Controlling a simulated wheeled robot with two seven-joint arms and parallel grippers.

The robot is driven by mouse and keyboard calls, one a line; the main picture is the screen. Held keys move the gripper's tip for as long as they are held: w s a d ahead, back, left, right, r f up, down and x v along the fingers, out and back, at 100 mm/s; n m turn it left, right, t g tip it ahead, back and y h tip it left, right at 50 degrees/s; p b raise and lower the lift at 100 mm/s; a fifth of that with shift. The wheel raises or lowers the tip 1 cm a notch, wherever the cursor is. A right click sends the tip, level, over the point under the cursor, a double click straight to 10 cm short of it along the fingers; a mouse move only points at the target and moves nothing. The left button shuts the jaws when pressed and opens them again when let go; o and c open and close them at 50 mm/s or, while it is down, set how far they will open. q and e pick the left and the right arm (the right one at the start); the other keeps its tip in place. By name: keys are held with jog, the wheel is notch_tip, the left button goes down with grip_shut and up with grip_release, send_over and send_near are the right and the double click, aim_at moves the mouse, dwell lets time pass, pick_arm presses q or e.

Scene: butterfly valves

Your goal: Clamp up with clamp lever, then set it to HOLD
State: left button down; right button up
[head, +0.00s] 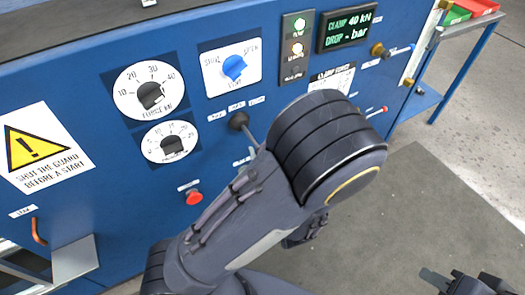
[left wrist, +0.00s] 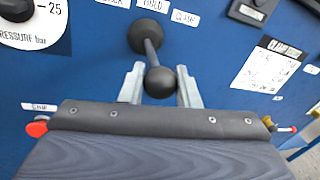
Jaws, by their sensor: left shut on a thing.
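The clamp lever (head: 239,121) is a black hub with a grey rod on the blue panel. In the left wrist view the lever (left wrist: 147,38) ends in a dark ball, and its rod points down and slightly right. My left gripper (left wrist: 160,75) is shut on the lever's ball, with one finger on each side. The HOLD label (left wrist: 154,5) is above the hub and the CLAMP label (left wrist: 185,18) is to its right. The display (head: 348,29) reads CLAMP 40 kN and DROP - bar. My right gripper (head: 466,283) is at the lower right, away from the panel; its jaws are unclear.
A force dial (head: 149,91), a pressure dial (head: 170,143) and a blue selector knob (head: 233,68) are on the panel near the lever. A red button (head: 194,197) is below.

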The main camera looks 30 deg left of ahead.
pick_arm(q)
jog(key=c, duration=1.1)
grip_release()
jog(key=shift+d, duration=0.1)
jog(key=v, duration=0.7)
jog(key=shift+s+d, duration=0.2)
jog(key=shift+s, duration=0.1)
